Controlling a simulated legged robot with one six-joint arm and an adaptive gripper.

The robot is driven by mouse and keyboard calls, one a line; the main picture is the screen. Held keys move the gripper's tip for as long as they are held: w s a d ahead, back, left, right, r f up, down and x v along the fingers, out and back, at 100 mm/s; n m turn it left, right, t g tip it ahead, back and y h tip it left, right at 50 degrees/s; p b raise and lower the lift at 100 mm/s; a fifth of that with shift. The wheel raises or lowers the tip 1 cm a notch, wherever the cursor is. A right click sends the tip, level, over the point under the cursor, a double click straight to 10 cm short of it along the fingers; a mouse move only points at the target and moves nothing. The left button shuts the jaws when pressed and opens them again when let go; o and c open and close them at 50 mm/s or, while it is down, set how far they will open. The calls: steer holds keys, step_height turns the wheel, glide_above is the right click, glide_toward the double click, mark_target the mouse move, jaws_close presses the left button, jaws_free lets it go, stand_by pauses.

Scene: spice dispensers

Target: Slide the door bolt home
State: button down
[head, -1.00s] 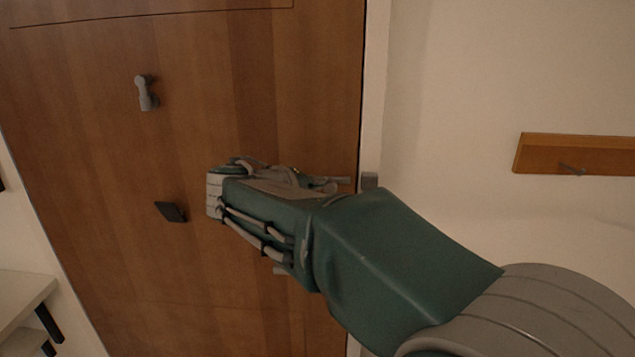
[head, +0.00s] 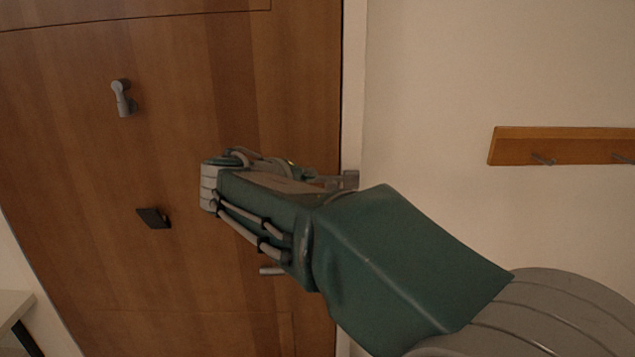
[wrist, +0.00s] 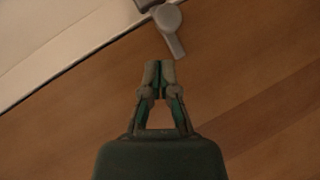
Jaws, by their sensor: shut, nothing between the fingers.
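The grey bolt (head: 328,181) lies at the right edge of the brown door (head: 190,60) in the head view, partly behind my arm. A grey keep (head: 350,180) sits beside it on the pale frame; I cannot tell how far the bolt enters it. In the wrist view, a grey fitting with a rounded stub (wrist: 172,32), apparently the bolt, shows at the door edge just beyond my fingertips. My gripper (wrist: 160,68) is shut and empty, a little short of the stub; contact is not clear. In the head view its fingertips are hidden by my arm.
A grey hook-like fitting (head: 123,99) and a dark plate (head: 153,218) are on the door to the left. A grey handle (head: 271,271) pokes out below my arm. A wooden hook rail (head: 560,146) hangs on the right wall. A pale table (head: 12,306) stands lower left.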

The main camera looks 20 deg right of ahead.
steer(key=a+f+v, duration=0.1)
steer(key=v, duration=1)
steer(key=s+d+f+m+g+y, duration=0.1)
steer(key=s+d+f+g+y, duration=0.1)
steer(key=s+d+f+y, duration=0.3)
steer(key=s+d+f+g+y, duration=0.2)
steer(key=s+d+f, duration=0.1)
steer(key=s+f, duration=0.4)
steer(key=s+a+f+m+y, duration=0.2)
steer(key=s+a+f+y, duration=0.1)
steer(key=s+f, duration=0.4)
steer(key=shift+s+m+t+y, duration=0.3)
steer(key=shift+m+y, duration=0.1)
steer(key=shift+y, duration=0.2)
